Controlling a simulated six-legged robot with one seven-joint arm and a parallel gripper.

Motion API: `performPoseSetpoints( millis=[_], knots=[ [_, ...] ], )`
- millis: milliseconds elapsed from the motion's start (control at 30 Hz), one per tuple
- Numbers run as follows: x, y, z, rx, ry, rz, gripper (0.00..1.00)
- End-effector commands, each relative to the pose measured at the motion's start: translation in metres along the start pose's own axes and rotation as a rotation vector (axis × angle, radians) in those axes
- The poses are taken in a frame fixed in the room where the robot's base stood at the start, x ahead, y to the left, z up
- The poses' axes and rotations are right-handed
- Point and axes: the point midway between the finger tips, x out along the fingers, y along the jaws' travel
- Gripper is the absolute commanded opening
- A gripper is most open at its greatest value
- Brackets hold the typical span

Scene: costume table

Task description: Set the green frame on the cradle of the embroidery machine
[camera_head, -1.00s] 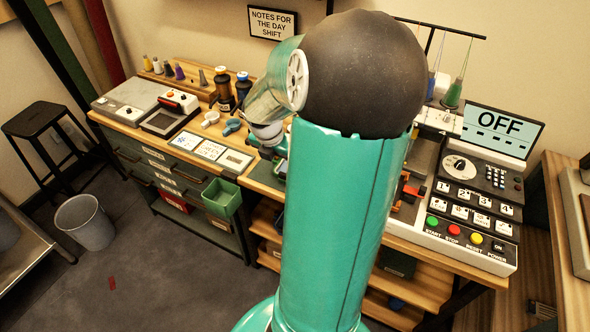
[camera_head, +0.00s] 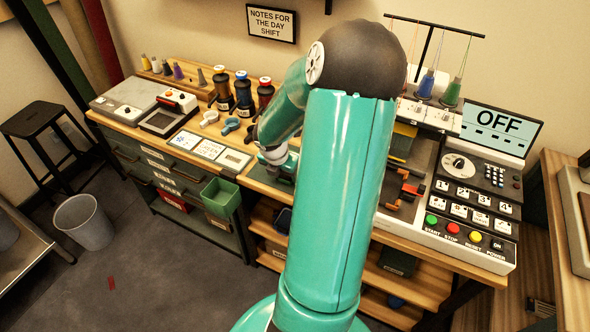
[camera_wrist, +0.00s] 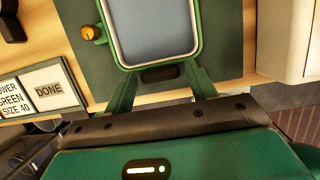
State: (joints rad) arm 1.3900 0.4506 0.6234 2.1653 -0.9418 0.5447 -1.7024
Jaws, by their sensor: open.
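The green frame (camera_wrist: 198,25) shows in the wrist view, with grey-blue cloth inside, an orange knob (camera_wrist: 92,34) on its left and a dark tab (camera_wrist: 160,74) on its near edge. It lies on a dark green mat (camera_wrist: 229,40). My gripper (camera_wrist: 162,80) is open, its two green fingers on either side of the tab; I cannot tell whether they touch it. In the head view my arm hides most of the frame. The embroidery machine (camera_head: 430,117) stands right of my arm, with red-orange parts (camera_head: 408,190), perhaps its cradle, partly hidden.
A control panel (camera_head: 470,200) with an OFF screen (camera_head: 499,128) stands at the right. Thread spools (camera_head: 243,92) stand behind my gripper. Label cards (camera_head: 208,148), one reading DONE (camera_wrist: 49,91), lie left of the mat. A green bin (camera_head: 221,197) hangs on the table's front.

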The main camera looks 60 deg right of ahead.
Motion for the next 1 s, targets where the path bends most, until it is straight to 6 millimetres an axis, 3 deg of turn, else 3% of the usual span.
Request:
performPoseSetpoints(
  millis=[200, 400, 567, 1000],
  knots=[
    [0.000, 0.000, 0.000, 0.001, 0.000, 0.000, 0.56],
    [0.000, 0.000, 0.000, 0.001, 0.000, 0.000, 0.21],
    [-0.002, 0.000, 0.001, 0.001, -0.001, 0.000, 0.21],
    [-0.031, 0.000, 0.011, 0.003, -0.003, 0.000, 0.21]
  ],
)
